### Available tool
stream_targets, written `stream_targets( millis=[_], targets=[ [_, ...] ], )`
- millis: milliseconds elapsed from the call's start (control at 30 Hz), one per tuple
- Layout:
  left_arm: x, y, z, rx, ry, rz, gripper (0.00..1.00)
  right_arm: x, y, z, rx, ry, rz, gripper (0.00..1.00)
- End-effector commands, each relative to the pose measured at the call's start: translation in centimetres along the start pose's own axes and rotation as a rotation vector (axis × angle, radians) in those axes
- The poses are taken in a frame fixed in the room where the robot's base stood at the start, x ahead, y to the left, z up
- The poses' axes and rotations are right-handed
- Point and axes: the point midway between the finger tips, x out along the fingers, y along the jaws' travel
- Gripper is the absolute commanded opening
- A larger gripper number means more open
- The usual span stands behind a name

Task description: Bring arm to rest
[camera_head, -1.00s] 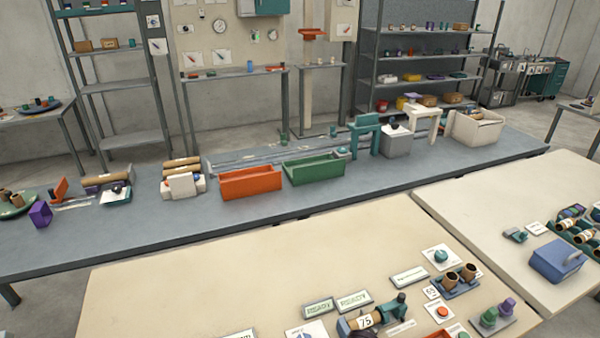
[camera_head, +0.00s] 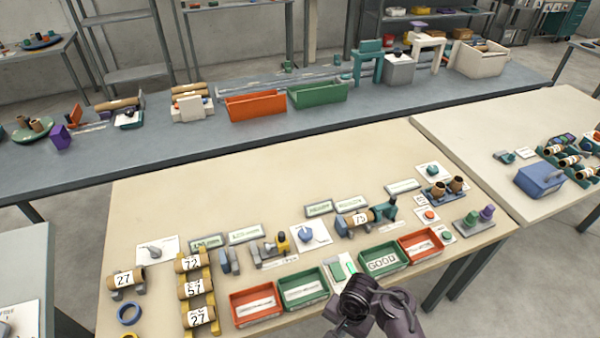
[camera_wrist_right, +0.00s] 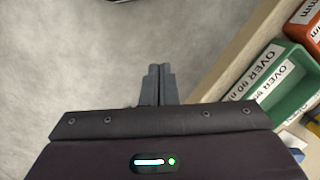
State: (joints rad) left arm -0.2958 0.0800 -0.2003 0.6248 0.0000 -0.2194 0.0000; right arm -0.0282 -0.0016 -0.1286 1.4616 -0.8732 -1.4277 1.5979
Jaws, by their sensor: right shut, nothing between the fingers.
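My right gripper (camera_wrist_right: 157,72) is shut and empty, its two dark fingers together in the right wrist view, over bare grey floor beside the table edge. In the head view my right arm (camera_head: 385,308) comes in at the bottom, in front of the beige table (camera_head: 250,180). Its dark end is near the table's front edge; the fingertips cannot be made out there. My left gripper is not in view.
Along the table's front edge stand a red bin (camera_head: 257,305), a green bin (camera_head: 302,288), a green GOOD bin (camera_head: 383,261) and another red bin (camera_head: 421,246). Numbered tubes sit at the left (camera_head: 192,290). The table's far half is clear.

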Motion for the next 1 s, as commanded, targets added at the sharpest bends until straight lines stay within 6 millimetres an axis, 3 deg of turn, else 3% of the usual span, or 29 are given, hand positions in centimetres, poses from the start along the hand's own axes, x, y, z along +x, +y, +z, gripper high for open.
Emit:
stream_targets(
  millis=[267, 367, 500, 567, 700, 833, 1000],
  targets=[
    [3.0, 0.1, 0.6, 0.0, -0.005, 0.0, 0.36, 10.1, 1.9, 2.7, -0.111, -0.097, -0.073, 0.0],
    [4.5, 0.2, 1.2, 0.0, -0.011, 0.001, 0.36, 15.3, 3.5, 3.9, -0.167, -0.113, -0.109, 0.0],
    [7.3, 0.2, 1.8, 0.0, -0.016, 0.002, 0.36, 24.5, 8.2, 6.0, -0.282, -0.085, -0.143, 0.0],
    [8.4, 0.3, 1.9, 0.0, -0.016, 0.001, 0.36, 28.2, 10.8, 6.9, -0.345, -0.051, -0.142, 0.0],
    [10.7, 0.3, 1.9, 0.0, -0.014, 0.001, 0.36, 35.1, 18.0, 8.8, -0.514, 0.043, -0.087, 0.0],
    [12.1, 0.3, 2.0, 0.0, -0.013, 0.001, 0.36, 38.7, 23.9, 10.3, -0.668, 0.115, -0.008, 0.0],
    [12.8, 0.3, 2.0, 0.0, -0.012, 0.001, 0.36, 40.4, 28.1, 11.2, -0.796, 0.164, 0.064, 0.0]
  ],
)
